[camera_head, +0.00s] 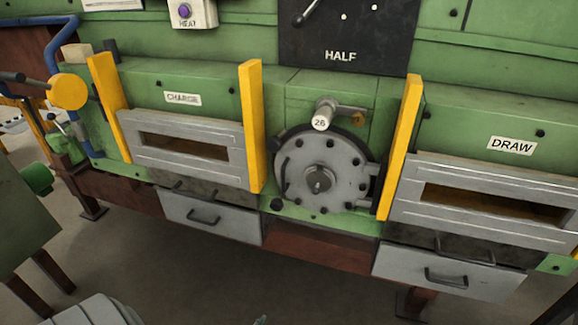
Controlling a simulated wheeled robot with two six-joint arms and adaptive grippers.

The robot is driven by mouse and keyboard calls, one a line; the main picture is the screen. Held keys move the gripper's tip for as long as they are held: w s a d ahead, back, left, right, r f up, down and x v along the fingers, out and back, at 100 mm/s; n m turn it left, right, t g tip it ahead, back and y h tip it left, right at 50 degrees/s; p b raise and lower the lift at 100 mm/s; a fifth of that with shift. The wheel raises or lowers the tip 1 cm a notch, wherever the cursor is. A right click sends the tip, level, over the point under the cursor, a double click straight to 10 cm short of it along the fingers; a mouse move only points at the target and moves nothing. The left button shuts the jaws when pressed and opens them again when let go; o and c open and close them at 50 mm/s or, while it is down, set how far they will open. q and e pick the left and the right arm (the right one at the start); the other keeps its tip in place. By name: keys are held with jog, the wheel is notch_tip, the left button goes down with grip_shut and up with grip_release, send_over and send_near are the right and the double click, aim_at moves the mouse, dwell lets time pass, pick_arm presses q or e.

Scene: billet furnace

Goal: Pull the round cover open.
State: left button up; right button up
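The round cover (304,190) is a grey metal disc with bolts around its rim and a raised hub (319,180) at its centre. It sits on the green furnace front between two yellow upright bars and looks shut against its dark ring. A small bar-like handle shows at its left edge, and a hinge-like bracket (373,186) at its right edge. A grey cylinder marked 26 (321,120) sticks out just above it. Neither of my grippers can be made out in the view, and nothing touches the cover.
Yellow bars (252,125) and (401,145) flank the cover closely. The CHARGE door (230,170) is at left, the DRAW door (410,205) at right, with handled drawers (235,226) below. A green cabinet (25,220) stands at left. The floor (200,285) in front is mostly clear.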

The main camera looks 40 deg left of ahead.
pick_arm(q)
jog(key=w+a+r+n+t+y+p, duration=0.1)
jog(key=w+r+t, duration=0.15)
jog(key=r, duration=0.45)
jog(key=w+a+r+t+y, duration=0.1)
jog(key=w+r, duration=0.3)
jog(key=r, duration=0.4)
jog(key=n+t+y+p, duration=0.2)
jog(key=n+t+y, duration=0.1)
jog(key=n+t, duration=0.1)
send_near(283, 181)
jog(key=v, duration=0.4)
jog(key=p+x, duration=0.1)
jog(key=x, duration=1.3)
jog(key=shift+w+a+r, duration=0.1)
jog(key=shift+w+a, duration=0.1)
jog(key=shift+w, duration=0.1)
pick_arm(e)
notch_tip(283, 181, up, 6)
jog(key=s, duration=0.1)
jog(key=shift+s, duration=0.3)
pick_arm(q)
jog(key=shift+c, duration=0.2)
grip_shut()
